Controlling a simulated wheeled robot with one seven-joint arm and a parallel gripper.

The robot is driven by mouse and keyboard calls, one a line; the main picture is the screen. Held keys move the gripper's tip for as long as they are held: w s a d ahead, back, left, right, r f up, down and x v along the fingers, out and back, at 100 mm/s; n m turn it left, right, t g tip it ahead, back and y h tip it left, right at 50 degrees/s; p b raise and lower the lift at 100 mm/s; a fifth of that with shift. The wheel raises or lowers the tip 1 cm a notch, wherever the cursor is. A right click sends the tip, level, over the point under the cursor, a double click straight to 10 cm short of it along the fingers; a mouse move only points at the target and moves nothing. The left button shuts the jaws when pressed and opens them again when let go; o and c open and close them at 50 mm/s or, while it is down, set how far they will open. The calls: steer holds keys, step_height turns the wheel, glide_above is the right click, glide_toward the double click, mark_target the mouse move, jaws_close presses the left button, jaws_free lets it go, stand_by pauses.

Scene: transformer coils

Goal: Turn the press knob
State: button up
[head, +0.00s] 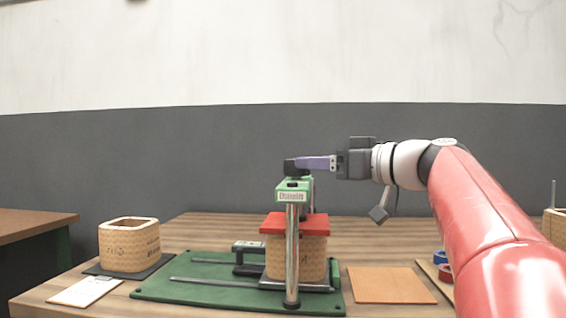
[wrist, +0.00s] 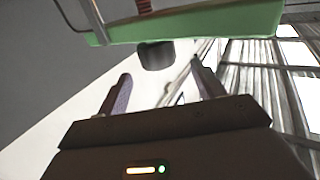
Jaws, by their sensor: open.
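The press stands on the table with a green top bar (head: 293,192), steel posts and a red plate (head: 293,223) over a tan coil (head: 296,257). Its black knob (head: 291,167) sits above the top bar. My gripper (head: 301,162) is level with the knob at its right, with purple fingers pointing left. In the wrist view my gripper (wrist: 159,80) is open, its two fingers apart with nothing held. The knob (wrist: 156,55) shows between and just beyond the fingertips, below the green bar (wrist: 190,24). I cannot tell whether a finger touches it.
A second tan coil (head: 130,246) stands on a dark mat at the left, with a clipboard (head: 86,291) in front. The press has a green base (head: 215,292). A brown board (head: 390,285) lies right of it, near blue and red tape rolls (head: 443,265).

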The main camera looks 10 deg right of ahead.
mark_target(289, 162)
steer(key=p+x, duration=0.1)
steer(key=x, duration=0.7)
steer(key=shift+r+p, duration=0.1)
steer(key=shift+p, duration=0.3)
steer(key=c, duration=1)
steer(key=shift+f+m+t+h+b, duration=0.3)
steer(key=shift+t+h+b, duration=0.15)
steer(key=shift+b, duration=0.55)
steer(key=shift+w+d+r+m+t+h+b, duration=0.1)
steer(key=shift+m+t+h+b, duration=0.25)
steer(key=shift+m+h+b, duration=0.35)
steer(key=shift+d+r, duration=0.1)
steer(key=shift+r, duration=0.1)
